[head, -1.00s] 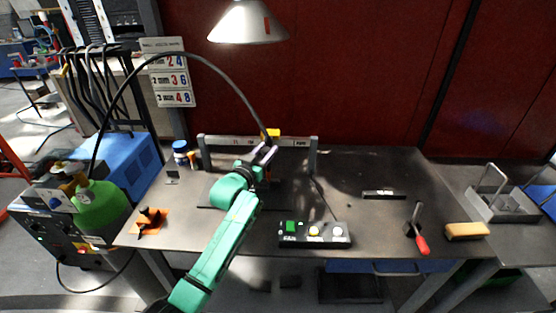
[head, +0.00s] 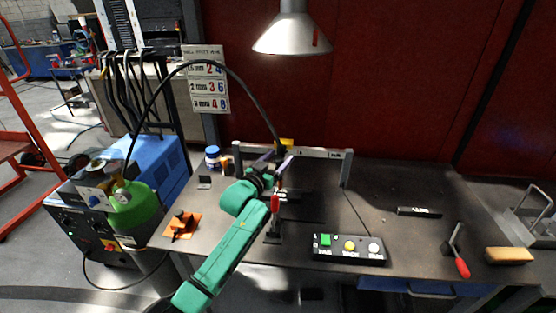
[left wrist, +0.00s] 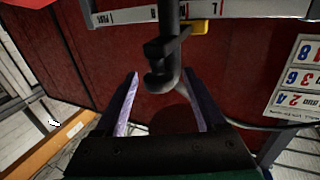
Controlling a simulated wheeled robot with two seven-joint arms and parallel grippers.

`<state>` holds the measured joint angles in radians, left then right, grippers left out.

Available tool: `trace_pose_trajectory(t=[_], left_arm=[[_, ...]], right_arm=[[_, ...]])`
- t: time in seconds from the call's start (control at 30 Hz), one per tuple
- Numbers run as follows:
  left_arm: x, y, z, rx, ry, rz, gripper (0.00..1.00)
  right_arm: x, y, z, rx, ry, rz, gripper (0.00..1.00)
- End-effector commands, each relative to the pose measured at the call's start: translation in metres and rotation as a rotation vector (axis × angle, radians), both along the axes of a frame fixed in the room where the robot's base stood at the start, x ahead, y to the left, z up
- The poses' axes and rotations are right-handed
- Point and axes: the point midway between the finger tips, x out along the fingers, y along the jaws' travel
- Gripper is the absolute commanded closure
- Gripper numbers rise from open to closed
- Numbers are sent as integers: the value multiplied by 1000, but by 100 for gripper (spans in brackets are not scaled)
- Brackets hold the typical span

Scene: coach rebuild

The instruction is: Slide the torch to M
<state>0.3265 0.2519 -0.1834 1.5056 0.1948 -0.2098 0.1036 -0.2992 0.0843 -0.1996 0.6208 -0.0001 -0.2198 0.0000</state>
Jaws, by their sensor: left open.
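The torch is a dark hooked piece with a black hose and a yellow block (head: 286,144), mounted on the grey marked rail (head: 325,153) at the back of the bench. The block sits near the rail's middle. In the left wrist view the dark torch body (left wrist: 162,55) hangs between my finger tips, with the yellow block (left wrist: 199,27) behind it. My left gripper (head: 274,163) is open, its fingers on both sides of the torch with gaps showing. It also shows in the left wrist view (left wrist: 165,95). The mark M is not readable. My right gripper is out of view.
A button box (head: 349,249) stands near the bench's front edge. A red-handled clamp (head: 461,266) and a tan block (head: 509,256) lie at right. A green gas cylinder (head: 134,207) is at left. A lamp (head: 292,35) hangs above.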

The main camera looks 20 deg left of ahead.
Motion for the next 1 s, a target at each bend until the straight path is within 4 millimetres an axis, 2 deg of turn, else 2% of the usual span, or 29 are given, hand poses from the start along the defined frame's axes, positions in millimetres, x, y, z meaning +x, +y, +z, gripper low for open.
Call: trace_pose_trajectory(t=[0.23,0.37,0.57,0.8,0.9,1.0], left_arm=[[-1,0,-2,0,4,0,28],[-10,1,-4,1,6,-1,28],[-47,7,-7,2,5,-1,28],[-113,16,-8,2,7,-1,28],[-131,19,-6,0,5,0,28],[-141,21,-4,1,4,0,28]], right_arm=[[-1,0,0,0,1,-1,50],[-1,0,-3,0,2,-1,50],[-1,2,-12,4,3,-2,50],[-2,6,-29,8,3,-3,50],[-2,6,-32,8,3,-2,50],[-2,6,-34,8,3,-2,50]])
